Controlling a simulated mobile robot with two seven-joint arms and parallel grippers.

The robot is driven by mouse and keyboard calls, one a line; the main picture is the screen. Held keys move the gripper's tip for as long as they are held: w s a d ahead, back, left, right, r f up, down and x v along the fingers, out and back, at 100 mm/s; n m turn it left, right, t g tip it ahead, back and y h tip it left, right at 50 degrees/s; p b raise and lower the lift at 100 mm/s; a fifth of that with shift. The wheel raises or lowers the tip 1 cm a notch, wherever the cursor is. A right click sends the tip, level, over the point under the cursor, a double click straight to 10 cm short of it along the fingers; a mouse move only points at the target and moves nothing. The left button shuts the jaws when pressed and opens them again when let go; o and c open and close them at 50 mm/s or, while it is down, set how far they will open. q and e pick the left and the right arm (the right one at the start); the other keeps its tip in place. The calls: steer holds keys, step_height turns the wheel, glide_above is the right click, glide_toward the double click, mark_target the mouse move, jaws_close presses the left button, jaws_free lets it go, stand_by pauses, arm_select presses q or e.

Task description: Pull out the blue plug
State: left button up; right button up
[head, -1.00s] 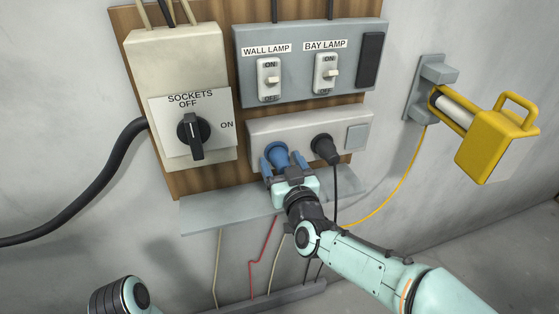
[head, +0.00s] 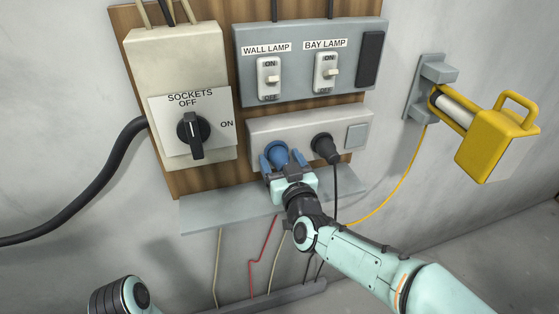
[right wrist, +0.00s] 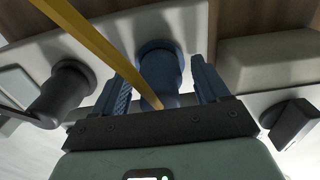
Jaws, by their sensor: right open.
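The blue plug (head: 276,153) sits in the left socket of the pale socket box (head: 348,122). My right gripper (head: 281,162) is open, with one finger on each side of the plug. In the right wrist view the plug (right wrist: 160,70) stands between the two open fingers of the gripper (right wrist: 162,88), with a gap visible on each side. A yellow strip (right wrist: 92,45) crosses in front of the plug's lower end there. My left gripper is out of view; only part of my left arm shows at bottom left.
A black plug (head: 324,148) with a hanging cable is close right of the gripper. The rotary sockets switch (head: 193,134) stands with its handle vertical. A grey ledge (head: 215,212) runs below the box. A yellow lamp (head: 488,146) hangs at right.

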stand_by(0.6)
jaws_close()
steer(key=v, duration=0.6)
steer(key=shift+b, duration=0.45)
stand_by(0.5)
